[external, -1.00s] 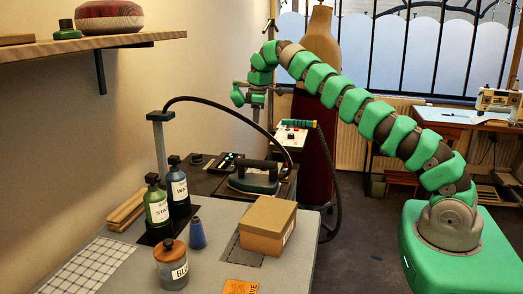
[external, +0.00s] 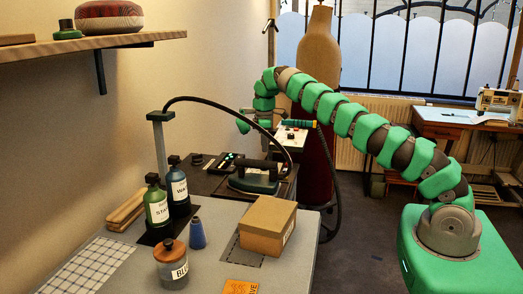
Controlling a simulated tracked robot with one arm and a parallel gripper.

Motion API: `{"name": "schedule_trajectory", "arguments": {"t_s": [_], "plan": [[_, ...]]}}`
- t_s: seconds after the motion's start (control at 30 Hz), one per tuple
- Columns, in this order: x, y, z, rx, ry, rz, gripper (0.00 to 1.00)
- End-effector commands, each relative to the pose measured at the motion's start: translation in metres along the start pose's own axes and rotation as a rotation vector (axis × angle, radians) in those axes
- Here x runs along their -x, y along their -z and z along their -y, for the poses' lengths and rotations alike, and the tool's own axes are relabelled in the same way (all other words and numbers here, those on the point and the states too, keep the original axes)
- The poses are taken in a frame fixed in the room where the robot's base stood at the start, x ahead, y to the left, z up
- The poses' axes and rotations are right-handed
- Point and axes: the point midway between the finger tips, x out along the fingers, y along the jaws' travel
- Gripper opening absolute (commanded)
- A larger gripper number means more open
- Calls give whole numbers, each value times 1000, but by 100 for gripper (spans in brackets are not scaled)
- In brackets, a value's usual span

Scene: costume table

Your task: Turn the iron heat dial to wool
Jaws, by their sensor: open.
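The iron (external: 254,178) rests on the dark station at the back of the table, with a hose arching over it. A small control panel (external: 231,161) with dark keys lies on the station behind the iron. I cannot read any dial marking or tell where a dial points. My gripper (external: 244,124) hangs at the end of the green arm, above the back of the station and left of the white box. It is open and appears empty, apart from the iron.
A cardboard box (external: 267,225), two labelled bottles (external: 178,185), a blue cone (external: 197,234) and a lidded jar (external: 171,265) stand on the near table. The black hose (external: 222,100) arches from a post close to my gripper. A dress form (external: 320,60) stands behind.

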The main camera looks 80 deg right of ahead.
Motion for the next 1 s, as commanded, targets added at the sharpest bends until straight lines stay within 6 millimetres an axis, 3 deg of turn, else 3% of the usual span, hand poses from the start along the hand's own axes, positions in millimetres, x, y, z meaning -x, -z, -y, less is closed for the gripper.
{"name": "schedule_trajectory", "arguments": {"t_s": [0.5, 0.93, 0.97, 1.0], "plan": [[-74, -1, 0, 0, 2, 2, 50], [-83, 0, 0, 0, -2, -1, 50], [-83, 0, 0, 0, -2, -1, 48], [-82, 0, 0, 0, -2, -1, 36]]}}
